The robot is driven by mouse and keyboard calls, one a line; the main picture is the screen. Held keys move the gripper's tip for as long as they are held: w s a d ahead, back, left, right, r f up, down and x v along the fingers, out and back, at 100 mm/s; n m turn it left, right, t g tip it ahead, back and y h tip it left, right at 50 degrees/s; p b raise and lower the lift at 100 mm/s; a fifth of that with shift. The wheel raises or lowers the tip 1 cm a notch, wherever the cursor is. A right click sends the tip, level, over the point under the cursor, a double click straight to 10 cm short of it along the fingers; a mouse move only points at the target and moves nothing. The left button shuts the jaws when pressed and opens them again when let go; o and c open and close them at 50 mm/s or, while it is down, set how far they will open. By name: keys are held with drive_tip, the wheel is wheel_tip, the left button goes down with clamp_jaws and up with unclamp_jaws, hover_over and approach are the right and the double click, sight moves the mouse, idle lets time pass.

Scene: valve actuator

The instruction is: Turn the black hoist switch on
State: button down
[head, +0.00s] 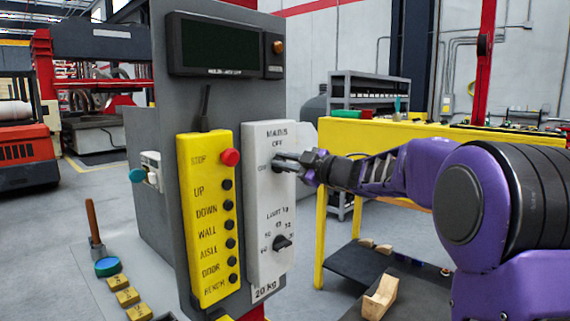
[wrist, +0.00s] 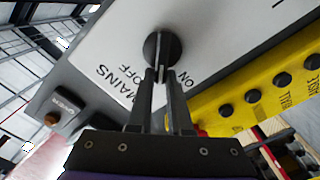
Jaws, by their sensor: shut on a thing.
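The black hoist switch (wrist: 163,47) is a round knob with a raised ridge on a white panel (head: 258,206) marked MAINS, OFF and ON. In the wrist view, OFF is printed to its lower left and ON to its lower right. The ridge points about midway between the two words. My gripper (wrist: 161,78) is shut on the ridge, one finger on each side. In the head view my gripper (head: 286,163) reaches the panel from the right and hides most of the switch.
A second black knob (head: 282,242), the limit dial, sits lower on the white panel. A yellow button panel (head: 208,222) with a red STOP button (head: 230,157) is just left. A dark display (head: 215,46) is above. A yellow table (head: 400,133) stands behind my arm.

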drive_tip(key=shift+s+a+f+n+b, duration=0.1)
drive_tip(key=shift+f+n+b, duration=0.25)
drive_tip(key=shift+n+b, duration=0.8)
drive_tip(key=shift+s+d+f+n+b, duration=0.1)
drive_tip(key=shift+f+n+b, duration=0.45)
drive_tip(key=shift+n, duration=1.1)
drive_tip(key=shift+s+a+f+n+b, duration=0.1)
drive_tip(key=shift+f+n+b, duration=0.1)
drive_tip(key=shift+n+b, duration=1)
drive_tip(key=shift+r+n, duration=0.1)
drive_tip(key=shift+n, duration=0.3)
drive_tip(key=shift+w, duration=0.1)
drive_tip(key=c, duration=0.9)
unclamp_jaws()
drive_tip(key=shift+o, duration=0.3)
drive_tip(key=shift+w, duration=0.1)
drive_tip(key=v, duration=1.7)
drive_tip(key=shift+s, duration=0.25)
